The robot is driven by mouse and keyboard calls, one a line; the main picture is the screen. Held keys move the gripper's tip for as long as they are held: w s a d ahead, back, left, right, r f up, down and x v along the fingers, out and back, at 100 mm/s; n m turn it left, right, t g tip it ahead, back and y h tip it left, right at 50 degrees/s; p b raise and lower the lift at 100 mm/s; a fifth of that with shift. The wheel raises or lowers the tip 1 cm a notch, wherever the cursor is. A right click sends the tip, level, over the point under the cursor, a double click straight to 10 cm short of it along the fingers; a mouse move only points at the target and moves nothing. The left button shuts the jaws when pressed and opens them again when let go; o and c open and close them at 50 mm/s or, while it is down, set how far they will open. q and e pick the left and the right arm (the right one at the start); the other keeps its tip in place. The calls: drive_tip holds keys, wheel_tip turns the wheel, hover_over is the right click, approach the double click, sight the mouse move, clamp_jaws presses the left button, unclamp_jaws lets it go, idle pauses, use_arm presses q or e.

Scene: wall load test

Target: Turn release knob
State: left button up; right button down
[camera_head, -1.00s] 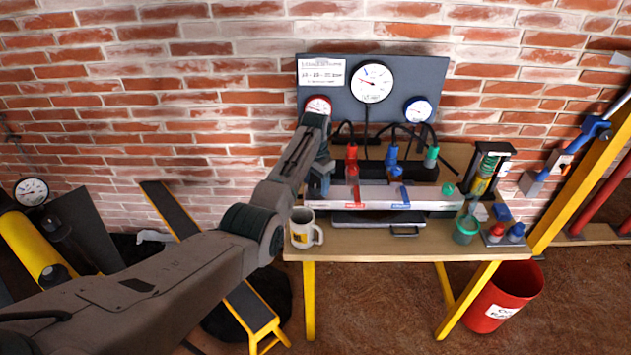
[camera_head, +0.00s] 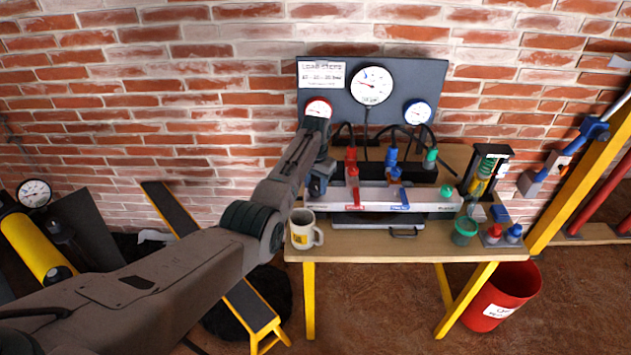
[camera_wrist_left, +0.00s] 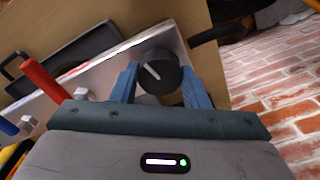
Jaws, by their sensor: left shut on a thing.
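The release knob (camera_wrist_left: 160,72) is a round black knob with a white pointer line, on the light-coloured front panel (camera_wrist_left: 106,70) in the left wrist view. My left gripper (camera_wrist_left: 160,83) has its two blue fingers on either side of the knob and is shut on it. In the head view my left gripper (camera_head: 318,183) is at the left end of the panel (camera_head: 380,196), and the knob is hidden behind it. A red lever (camera_head: 353,187) and a blue lever (camera_head: 400,192) stand on the panel to the right. My right gripper does not show.
The gauge board (camera_head: 371,118) stands behind the bench. A mug (camera_head: 304,229) sits on the bench's (camera_head: 350,246) left front corner, below my left gripper. A green cup (camera_head: 465,230) and small red and blue items stand at the right. A red bucket (camera_head: 500,295) is on the floor.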

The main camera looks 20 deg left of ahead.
sight(316, 186)
use_arm(q)
drive_tip(key=n, duration=0.2)
drive_tip(key=n+p, duration=0.1)
drive_tip(key=shift+r+n, duration=0.2)
drive_tip(key=shift+n, duration=0.2)
drive_tip(key=n+p, duration=0.1)
drive_tip(key=n, duration=0.2)
drive_tip(key=n+p, duration=0.1)
drive_tip(key=n, duration=0.4)
drive_tip(key=shift+f, duration=0.1)
drive_tip(key=shift+n, duration=1.6)
drive_tip(key=shift+w, duration=0.1)
drive_tip(key=o, duration=1)
wheel_tip(316, 186, up, 11)
drive_tip(key=shift+f+b, duration=0.1)
drive_tip(key=shift+b, duration=0.35)
